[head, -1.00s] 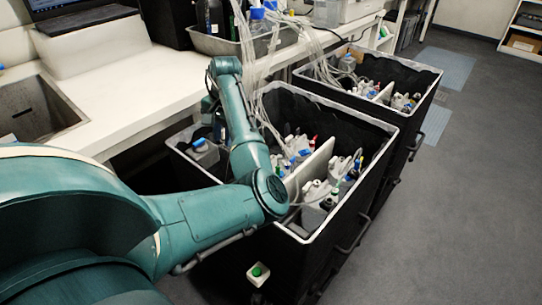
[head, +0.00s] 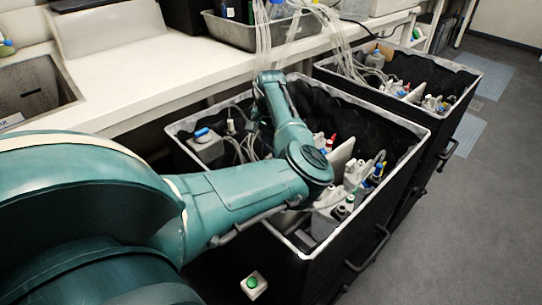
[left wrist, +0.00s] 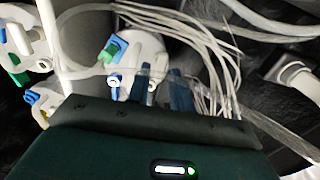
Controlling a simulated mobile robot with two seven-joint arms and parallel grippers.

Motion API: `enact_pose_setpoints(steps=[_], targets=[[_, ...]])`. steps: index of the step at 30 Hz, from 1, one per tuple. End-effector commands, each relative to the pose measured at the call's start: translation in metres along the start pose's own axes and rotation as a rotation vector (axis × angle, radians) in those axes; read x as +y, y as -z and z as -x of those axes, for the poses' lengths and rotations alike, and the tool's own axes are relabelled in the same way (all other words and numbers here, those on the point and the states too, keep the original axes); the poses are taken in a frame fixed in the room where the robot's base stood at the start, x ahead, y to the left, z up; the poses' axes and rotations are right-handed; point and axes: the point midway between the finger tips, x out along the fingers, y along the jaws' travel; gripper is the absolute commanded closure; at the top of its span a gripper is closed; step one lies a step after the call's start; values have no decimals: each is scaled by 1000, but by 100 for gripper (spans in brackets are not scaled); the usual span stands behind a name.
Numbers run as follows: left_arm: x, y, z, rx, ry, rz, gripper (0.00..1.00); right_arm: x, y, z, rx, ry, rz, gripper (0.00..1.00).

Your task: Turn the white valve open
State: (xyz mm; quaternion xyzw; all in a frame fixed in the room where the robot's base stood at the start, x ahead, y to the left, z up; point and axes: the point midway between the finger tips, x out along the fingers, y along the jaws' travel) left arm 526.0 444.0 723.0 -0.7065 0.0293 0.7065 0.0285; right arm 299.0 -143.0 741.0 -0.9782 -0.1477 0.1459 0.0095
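Several white valve bodies with coloured handles sit in the near black cart; one group (head: 354,173) shows right of my arm in the head view. I cannot tell which is the task's white valve. In the left wrist view a white valve (left wrist: 146,46) with green and blue handles is just beyond my left gripper (left wrist: 161,88). The two dark blue fingers are a little apart, with nothing clearly held between them. Whether they touch the valve is unclear. My right gripper is not in view.
The near cart's white rim (head: 408,122) surrounds my forearm. Clear tubes (head: 262,40) hang from the bench (head: 140,82) into the carts, and tubing crowds the wrist view. A grey box with a blue handle (head: 203,134) is at the cart's left. Floor (head: 440,235) is clear at right.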

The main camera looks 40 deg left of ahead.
Motion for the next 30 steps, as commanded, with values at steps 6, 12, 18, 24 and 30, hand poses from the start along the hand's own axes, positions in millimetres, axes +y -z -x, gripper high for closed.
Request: enact_pose_setpoints(steps=[6,12,18,24,30], targets=[[0,0,-24,0,0,2,78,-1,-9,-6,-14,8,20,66],[-1,0,-27,1,1,2,78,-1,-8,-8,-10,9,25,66],[-1,0,-27,1,1,2,82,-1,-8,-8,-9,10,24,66],[-1,0,-27,0,1,2,98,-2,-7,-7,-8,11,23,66],[-1,0,-27,0,1,2,100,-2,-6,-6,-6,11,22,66]])
